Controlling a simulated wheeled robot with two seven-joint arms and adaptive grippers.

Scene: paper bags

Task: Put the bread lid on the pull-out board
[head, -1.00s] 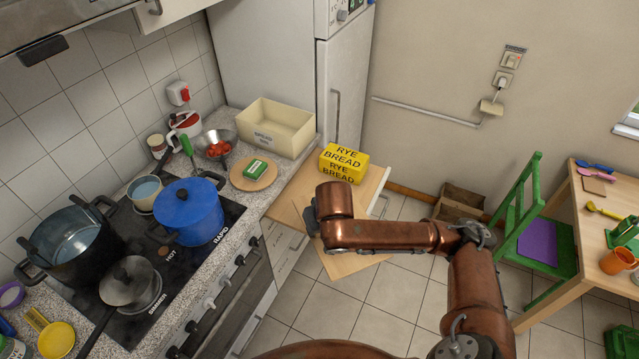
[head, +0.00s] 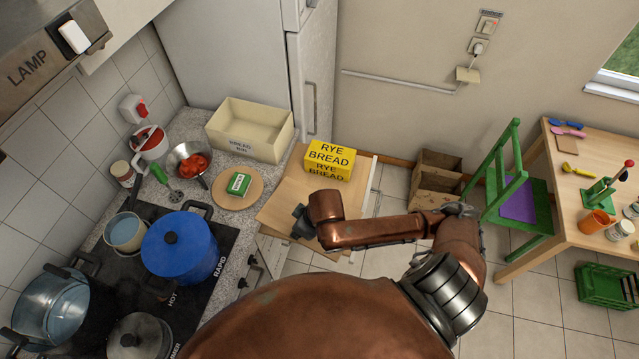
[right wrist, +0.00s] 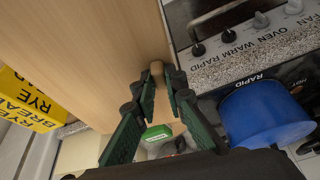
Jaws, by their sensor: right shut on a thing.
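The pull-out board (head: 283,200) is a light wooden slab sticking out from the counter in the head view. My right gripper (head: 302,222) is low over its near part, with my wrist hiding much of that area. In the right wrist view the gripper (right wrist: 159,88) is shut on a pale wooden knob of the bread lid (right wrist: 157,69). Broad light wood fills the upper left there; I cannot tell where lid ends and board begins, nor whether they touch. The cream bread bin (head: 248,146) stands open on the counter. My left gripper is not in view.
A yellow rye bread pack (head: 330,161) sits on the board's far end. A round wooden board (head: 250,198) with a green box (head: 238,184) is left of it. A blue pot (head: 180,248) stands on the hob.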

